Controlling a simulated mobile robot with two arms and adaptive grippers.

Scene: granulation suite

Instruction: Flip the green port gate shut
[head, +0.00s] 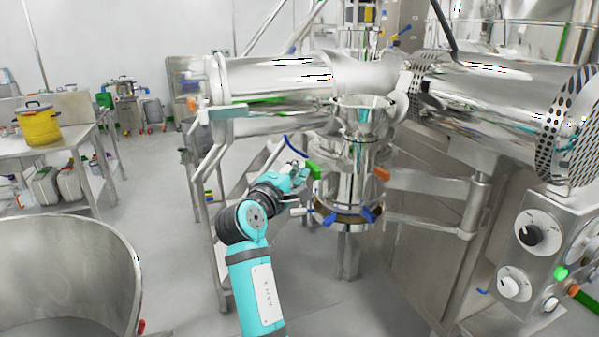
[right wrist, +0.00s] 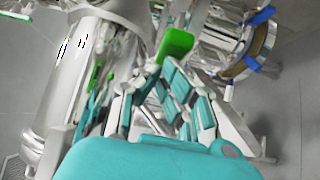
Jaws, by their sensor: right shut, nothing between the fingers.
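The green port gate (head: 314,169) shows as a small green tab on the steel port column, left of an orange tab (head: 382,174). In the right wrist view the green gate (right wrist: 175,43) is a flat green paddle just beyond my fingertips. My right gripper (head: 303,176) is shut and empty, close beside the green tab at its left. It also shows in the right wrist view (right wrist: 160,78), with teal finger pads. I cannot tell whether the fingers touch the gate. My left gripper is in neither view.
A steel cylinder (head: 270,80) lies across above my right arm. A collar with blue clamps (head: 370,214) sits below the gate. A control panel (head: 545,250) stands at the right and a large steel bowl (head: 60,270) at the lower left. Open floor lies between.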

